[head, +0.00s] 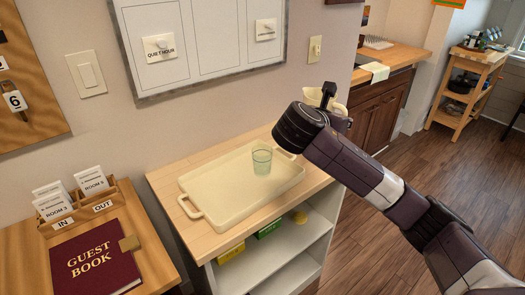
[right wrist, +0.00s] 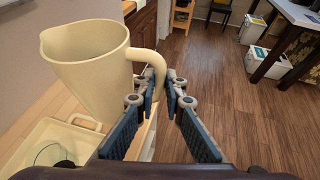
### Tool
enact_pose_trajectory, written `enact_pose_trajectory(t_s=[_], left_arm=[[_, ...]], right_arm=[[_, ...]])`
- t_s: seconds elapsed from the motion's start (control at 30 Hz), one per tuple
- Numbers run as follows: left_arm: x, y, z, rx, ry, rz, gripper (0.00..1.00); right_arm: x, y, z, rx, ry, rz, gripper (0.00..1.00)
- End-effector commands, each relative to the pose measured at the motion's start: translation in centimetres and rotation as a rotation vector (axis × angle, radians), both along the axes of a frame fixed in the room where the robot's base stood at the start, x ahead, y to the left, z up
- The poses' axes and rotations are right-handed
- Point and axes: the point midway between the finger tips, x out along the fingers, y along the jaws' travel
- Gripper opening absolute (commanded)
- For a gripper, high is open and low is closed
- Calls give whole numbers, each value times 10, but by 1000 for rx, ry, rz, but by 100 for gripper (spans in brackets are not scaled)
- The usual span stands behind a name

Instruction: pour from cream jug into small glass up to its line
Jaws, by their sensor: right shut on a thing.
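The cream jug (right wrist: 88,68) is held up in the right wrist view, roughly upright, with its handle between the fingers of my right gripper (right wrist: 163,92). In the head view the jug (head: 314,96) shows partly behind my right wrist, above the right end of the tray. The small glass (head: 262,161) is clear, greenish and stands upright on the cream tray (head: 215,207). Its line cannot be made out. Part of the glass rim (right wrist: 48,147) shows low left in the right wrist view. My left gripper is out of view.
The tray lies on a wooden-topped shelf unit (head: 205,243) against the wall. A guest book (head: 90,262) and a card holder (head: 75,212) are at the left. A wooden counter (head: 395,60) stands behind at the right, with open floor in front.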

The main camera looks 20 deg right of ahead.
Motion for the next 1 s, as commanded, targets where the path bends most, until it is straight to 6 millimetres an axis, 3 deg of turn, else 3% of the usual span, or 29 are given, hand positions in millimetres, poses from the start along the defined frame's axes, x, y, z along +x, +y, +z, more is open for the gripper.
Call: enact_pose_trajectory(t_s=[0.2, 0.47, 0.57, 1.0], left_arm=[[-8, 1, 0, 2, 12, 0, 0], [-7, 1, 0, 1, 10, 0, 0], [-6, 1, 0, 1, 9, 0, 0], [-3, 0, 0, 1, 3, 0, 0]], right_arm=[[-5, 17, -2, 4, -17, 22, 0], [-17, 22, -8, 5, -12, 13, 0], [-24, 20, -13, 5, -4, 0, 0], [-74, 66, -41, 6, -3, 11, 0]])
